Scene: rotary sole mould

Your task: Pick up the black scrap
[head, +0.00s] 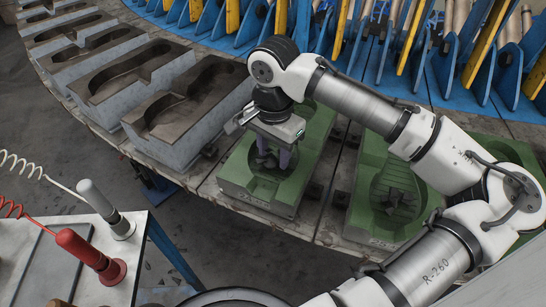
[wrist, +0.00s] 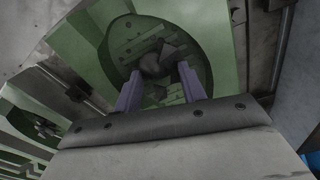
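The black scrap (wrist: 156,62) is a dark, lumpy piece inside the oval cavity of a green mould (wrist: 222,50). In the head view this mould (head: 237,185) sits at the middle of the rotary table, and the scrap is largely hidden behind the fingers. My gripper (head: 272,158) points down into the cavity. In the wrist view its two purple fingers (wrist: 159,74) stand apart, with the scrap showing between and just beyond their tips. I cannot tell whether either finger touches it.
A second green mould (head: 370,190) on the right has a dark, star-shaped patch in its cavity. Grey moulds (head: 190,110) line the table to the left. Blue brackets (head: 390,60) with yellow bars stand behind. A white side table (head: 60,265) holds a red-handled tool (head: 85,252) and a grey-handled tool (head: 100,205).

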